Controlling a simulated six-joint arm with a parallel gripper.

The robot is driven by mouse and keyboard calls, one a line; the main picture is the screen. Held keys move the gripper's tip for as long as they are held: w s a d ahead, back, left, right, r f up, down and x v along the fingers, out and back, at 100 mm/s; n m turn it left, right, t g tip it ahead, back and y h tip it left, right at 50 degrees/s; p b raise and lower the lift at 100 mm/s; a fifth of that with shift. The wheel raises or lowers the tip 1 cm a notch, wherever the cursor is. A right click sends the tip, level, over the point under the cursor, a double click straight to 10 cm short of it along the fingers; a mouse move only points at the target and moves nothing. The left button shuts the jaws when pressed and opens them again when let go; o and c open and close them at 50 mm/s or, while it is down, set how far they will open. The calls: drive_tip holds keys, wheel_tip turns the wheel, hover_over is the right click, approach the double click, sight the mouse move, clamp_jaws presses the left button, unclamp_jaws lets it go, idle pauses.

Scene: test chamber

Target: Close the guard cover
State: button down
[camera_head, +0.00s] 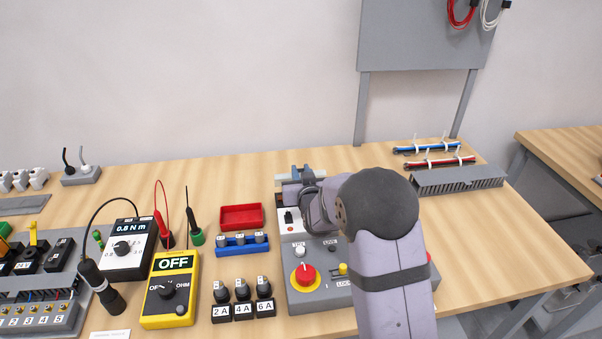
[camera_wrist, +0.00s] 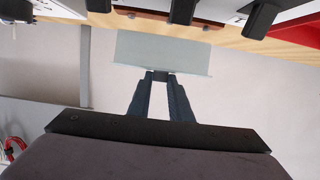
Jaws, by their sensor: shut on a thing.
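The guard cover (camera_head: 306,174) is a pale, greenish translucent plate at the back of the grey control box (camera_head: 306,296). It is raised above the box's white section (camera_head: 290,224). My gripper (camera_head: 296,184) is at the cover, partly hidden by my own wrist. In the wrist view the cover (camera_wrist: 150,52) shows as a broad plate beyond my fingers. The fingertips (camera_wrist: 160,76) are shut on its near edge. The cover's hinge is hidden, and I cannot tell its exact angle.
A red emergency button (camera_head: 304,274) stands on the box's front. Left of the box are a red tray (camera_head: 241,217), a blue holder (camera_head: 243,245), several black fuse blocks (camera_head: 243,311) and a yellow meter (camera_head: 170,290). A grey slotted duct (camera_head: 458,180) lies behind right. The right bench is mostly clear.

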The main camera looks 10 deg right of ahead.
drive_tip(key=shift+s+f, duration=0.2)
drive_tip(key=shift+f, duration=0.45)
drive_tip(key=c, duration=1.6)
unclamp_jaws()
drive_tip(key=shift+s+r, duration=0.1)
drive_tip(key=shift+s, duration=0.1)
drive_tip(key=shift+w, duration=0.2)
drive_tip(key=shift+s+r, duration=0.1)
drive_tip(key=shift+r, duration=0.05)
drive_tip(key=shift+b+v, duration=1.1)
drive_tip(key=shift+v, duration=2.5)
drive_tip(key=shift+r, duration=0.1)
